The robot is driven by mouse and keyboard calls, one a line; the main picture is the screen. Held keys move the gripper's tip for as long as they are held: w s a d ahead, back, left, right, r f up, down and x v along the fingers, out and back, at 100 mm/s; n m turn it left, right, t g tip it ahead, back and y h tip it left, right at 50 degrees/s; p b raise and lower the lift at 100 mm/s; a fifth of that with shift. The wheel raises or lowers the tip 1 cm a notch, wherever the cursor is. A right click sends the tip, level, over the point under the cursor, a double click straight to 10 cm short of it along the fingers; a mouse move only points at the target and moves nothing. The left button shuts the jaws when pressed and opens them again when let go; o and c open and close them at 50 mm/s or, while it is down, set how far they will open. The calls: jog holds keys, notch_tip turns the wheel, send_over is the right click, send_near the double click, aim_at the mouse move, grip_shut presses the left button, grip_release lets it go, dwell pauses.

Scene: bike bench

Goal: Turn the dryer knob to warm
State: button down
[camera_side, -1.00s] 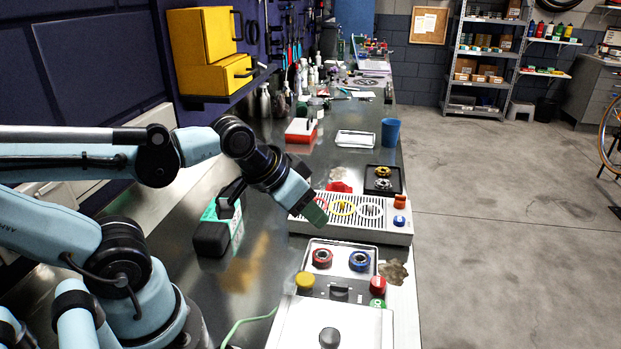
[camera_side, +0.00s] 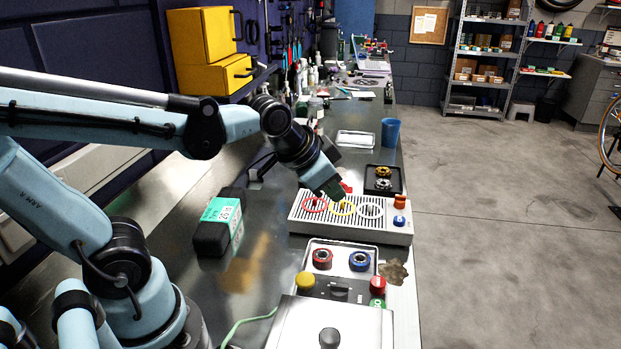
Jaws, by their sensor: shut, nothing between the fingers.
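A pale grey slotted unit (camera_side: 297,222), which looks like the dryer, lies across the bench with red, yellow and white rings on its top. At its right end are an orange-red knob or button (camera_side: 399,201) and a blue one (camera_side: 399,220); I cannot tell which is the dryer knob or read its setting. My gripper (camera_side: 335,197) is shut and empty, pointing down over the back of the slotted unit beside the yellow ring (camera_side: 343,209). It is left of both coloured controls and apart from them. A small yellow part shows in the yellow ring.
In front is a lidded machine (camera_side: 290,325) with a black switch, yellow, red and green buttons, and a tray with red and blue rings. A black tray (camera_side: 397,171) with small rings and a blue cup (camera_side: 390,134) stand behind. A black-and-green box (camera_side: 211,237) sits left.

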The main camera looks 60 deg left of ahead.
jog(key=w+f+m, duration=0.2)
jog(key=w+m, duration=0.3)
jog(key=w, duration=0.7)
send_near(398, 205)
jog(key=shift+y, duration=0.3)
jog(key=shift+d+x, duration=0.2)
jog(key=shift+x, duration=2.95)
